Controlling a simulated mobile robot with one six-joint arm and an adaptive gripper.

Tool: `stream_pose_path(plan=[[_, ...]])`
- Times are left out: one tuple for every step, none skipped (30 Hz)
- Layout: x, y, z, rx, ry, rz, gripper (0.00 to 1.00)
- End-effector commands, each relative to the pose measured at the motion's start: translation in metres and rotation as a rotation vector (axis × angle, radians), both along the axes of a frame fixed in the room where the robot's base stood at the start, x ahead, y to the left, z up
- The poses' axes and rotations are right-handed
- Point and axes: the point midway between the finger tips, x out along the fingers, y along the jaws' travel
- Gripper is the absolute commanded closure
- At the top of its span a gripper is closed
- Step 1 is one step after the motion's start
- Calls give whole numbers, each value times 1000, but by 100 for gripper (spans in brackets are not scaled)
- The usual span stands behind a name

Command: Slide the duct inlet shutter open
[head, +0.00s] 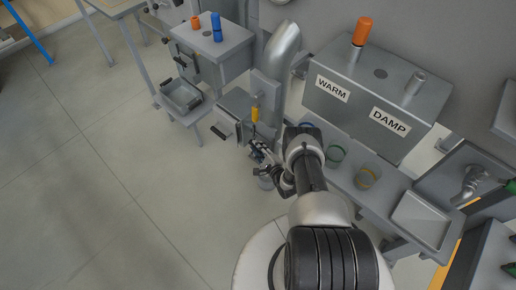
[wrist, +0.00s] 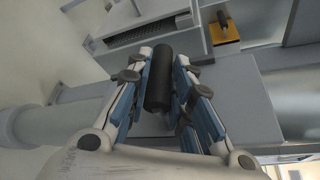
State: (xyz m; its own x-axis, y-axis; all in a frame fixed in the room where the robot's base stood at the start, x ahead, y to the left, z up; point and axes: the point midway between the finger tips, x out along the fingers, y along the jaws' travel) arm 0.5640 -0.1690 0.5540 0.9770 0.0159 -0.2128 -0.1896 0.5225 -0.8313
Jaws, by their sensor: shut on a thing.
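My gripper (wrist: 165,72) is shut on a black cylindrical handle (wrist: 159,90), with one blue-padded finger on each side. The handle stands in front of a flat grey surface (wrist: 238,100), which I take to be the shutter or its housing. The arm and fingers hide the held handle there. I cannot tell how far open the shutter is.
A slotted grey box (wrist: 145,35) and a yellow block with a black knob (wrist: 224,35) are close to my gripper. The silver duct (head: 282,48) rises behind. The WARM and DAMP box (head: 365,90) and cups are to the right. The floor at left is clear.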

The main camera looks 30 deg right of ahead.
Motion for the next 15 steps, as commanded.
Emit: stream_pose_path(plan=[[0, 0, 0, -1, -1, 1, 100], [1, 0, 1, -1, -1, 1, 100], [1, 0, 3, -1, -1, 1, 100], [1, 0, 5, -1, -1, 1, 100], [1, 0, 10, -1, -1, 1, 100], [1, 0, 17, -1, -1, 1, 100], [1, 0, 24, -1, -2, 1, 100], [2, 0, 31, -1, -2, 1, 100], [2, 0, 40, -1, -3, 1, 100], [2, 0, 46, 0, -3, 1, 100], [2, 0, 52, 0, -3, 1, 100], [2, 0, 60, -1, -4, 1, 100], [2, 0, 64, 0, -4, 1, 100], [1, 0, 67, 0, -3, 1, 100], [2, 0, 71, -1, -4, 1, 100]])
